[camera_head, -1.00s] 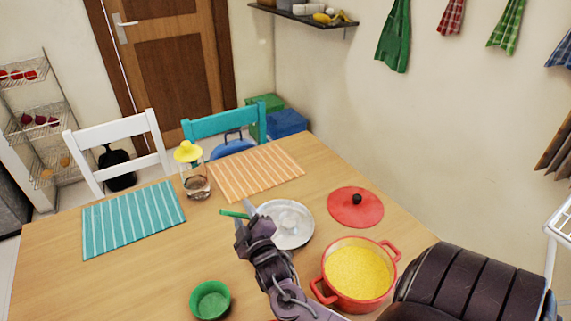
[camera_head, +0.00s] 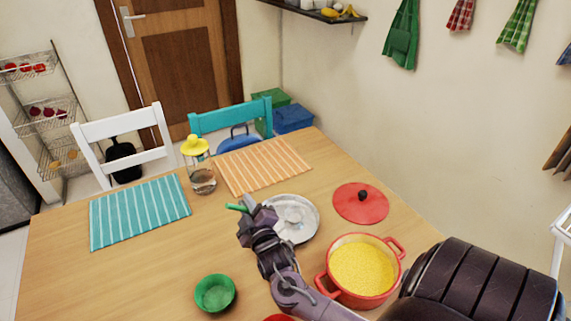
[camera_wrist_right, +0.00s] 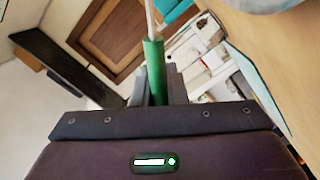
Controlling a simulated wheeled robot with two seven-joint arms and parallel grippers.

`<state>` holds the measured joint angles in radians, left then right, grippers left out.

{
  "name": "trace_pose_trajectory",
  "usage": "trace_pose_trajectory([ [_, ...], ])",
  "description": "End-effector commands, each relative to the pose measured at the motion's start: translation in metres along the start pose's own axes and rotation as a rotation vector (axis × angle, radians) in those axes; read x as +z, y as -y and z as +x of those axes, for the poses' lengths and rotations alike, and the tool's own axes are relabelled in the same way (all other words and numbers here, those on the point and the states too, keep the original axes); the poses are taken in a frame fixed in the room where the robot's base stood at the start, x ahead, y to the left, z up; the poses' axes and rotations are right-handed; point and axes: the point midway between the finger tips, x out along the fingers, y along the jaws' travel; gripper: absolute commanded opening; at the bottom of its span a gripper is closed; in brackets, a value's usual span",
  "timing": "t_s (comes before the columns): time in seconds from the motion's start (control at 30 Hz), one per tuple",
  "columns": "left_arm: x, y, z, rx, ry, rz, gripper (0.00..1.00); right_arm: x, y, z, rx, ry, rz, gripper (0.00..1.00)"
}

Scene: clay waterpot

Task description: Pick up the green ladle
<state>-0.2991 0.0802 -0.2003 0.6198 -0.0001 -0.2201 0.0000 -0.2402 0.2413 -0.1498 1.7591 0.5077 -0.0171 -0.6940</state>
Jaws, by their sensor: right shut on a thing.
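The green ladle (camera_head: 237,208) shows in the head view as a short green handle end poking out left of my right gripper (camera_head: 247,204). In the right wrist view its green handle (camera_wrist_right: 154,65) stands between the two fingers of the right gripper (camera_wrist_right: 158,88), with a pale shaft above it. The gripper is shut on the handle. The ladle's bowl cannot be made out. In the head view the gripper is at the left side of the silver plate (camera_head: 306,229), seemingly above the table. My left gripper is not in view.
A red pot of yellow food (camera_head: 362,268) stands right of my arm, with a red lid (camera_head: 361,203) behind it. A green bowl (camera_head: 215,293) is at front left. A yellow-topped glass bottle (camera_head: 202,180) stands between the teal mat (camera_head: 140,211) and orange mat (camera_head: 266,166).

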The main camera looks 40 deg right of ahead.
Motion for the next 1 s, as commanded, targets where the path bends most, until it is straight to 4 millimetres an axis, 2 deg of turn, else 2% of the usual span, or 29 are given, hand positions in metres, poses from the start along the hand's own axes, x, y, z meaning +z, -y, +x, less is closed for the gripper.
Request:
trace_pose_trajectory([
  [0.23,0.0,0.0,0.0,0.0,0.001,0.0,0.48,-0.004,-0.004,0.0,0.001,-0.001,0.0,0.0],
  [0.37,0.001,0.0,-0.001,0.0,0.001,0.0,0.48,-0.012,-0.016,0.0,0.003,-0.003,0.0,0.0],
  [0.47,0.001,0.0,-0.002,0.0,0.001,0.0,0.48,-0.025,-0.032,0.0,0.004,-0.003,0.002,0.0],
  [0.8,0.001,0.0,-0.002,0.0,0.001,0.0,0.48,-0.087,-0.112,0.0,0.006,-0.005,0.003,0.0],
  [1.0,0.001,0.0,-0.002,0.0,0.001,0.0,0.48,-0.112,-0.143,0.0,0.004,-0.003,0.001,0.0],
])
